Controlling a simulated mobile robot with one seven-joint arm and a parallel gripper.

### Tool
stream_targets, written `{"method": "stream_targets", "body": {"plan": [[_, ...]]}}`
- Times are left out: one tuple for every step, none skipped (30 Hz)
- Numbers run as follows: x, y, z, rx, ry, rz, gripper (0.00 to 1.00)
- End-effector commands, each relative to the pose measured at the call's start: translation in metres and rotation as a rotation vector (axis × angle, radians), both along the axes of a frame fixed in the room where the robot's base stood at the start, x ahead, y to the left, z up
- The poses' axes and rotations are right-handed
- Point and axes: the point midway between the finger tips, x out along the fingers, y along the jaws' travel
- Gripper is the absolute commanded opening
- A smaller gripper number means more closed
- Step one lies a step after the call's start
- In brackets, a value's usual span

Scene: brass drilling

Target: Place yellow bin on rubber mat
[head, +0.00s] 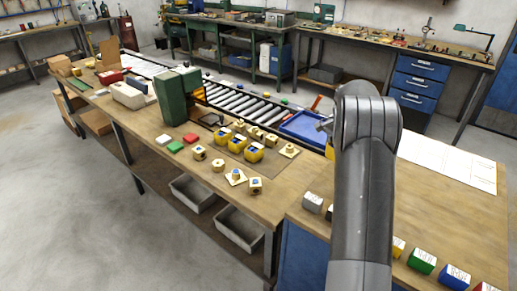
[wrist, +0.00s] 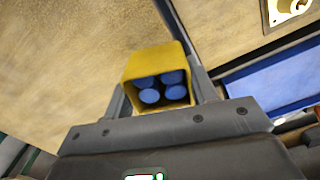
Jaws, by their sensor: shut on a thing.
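The yellow bin (wrist: 158,58) is between the two fingers of my gripper (wrist: 160,85) in the wrist view, with several blue round-ended pieces inside it. My gripper is shut on the bin and holds it over the wooden bench. In the head view my arm hides most of the gripper, and a small yellow patch (head: 329,151) shows just left of the arm. Other yellow bins with blue contents (head: 237,143) stand in a row on the bench to the left. I cannot make out a rubber mat for certain in either view.
A green machine (head: 176,97) stands further left. Several brass parts (head: 218,165) lie near the bench's front. Coloured blocks (head: 422,261) line the right bench, below a white sheet (head: 445,162).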

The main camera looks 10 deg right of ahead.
Motion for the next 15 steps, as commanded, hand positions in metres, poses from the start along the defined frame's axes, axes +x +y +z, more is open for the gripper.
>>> {"method": "stream_targets", "body": {"plan": [[0.014,0.022,-0.005,0.000,0.000,0.059,0.28],[0.021,0.033,-0.007,0.000,0.001,0.091,0.28],[0.030,0.048,-0.009,-0.001,-0.001,0.131,0.28],[0.035,0.057,-0.012,-0.001,-0.001,0.156,0.28],[0.040,0.067,-0.013,-0.001,-0.001,0.182,0.28],[0.045,0.078,-0.015,-0.001,-0.001,0.210,0.28],[0.049,0.085,-0.016,-0.001,-0.001,0.228,0.28],[0.052,0.091,-0.017,-0.001,-0.001,0.245,0.28],[0.055,0.098,-0.019,-0.001,0.000,0.263,0.28],[0.056,0.102,-0.019,-0.002,0.001,0.274,0.28],[0.058,0.105,-0.020,-0.002,0.001,0.283,0.28],[0.060,0.109,-0.021,-0.001,0.000,0.291,0.28],[0.062,0.113,-0.022,-0.001,0.000,0.296,0.28],[0.064,0.117,-0.025,-0.001,0.000,0.300,0.28],[0.067,0.122,-0.029,-0.001,0.001,0.303,0.28]]}}
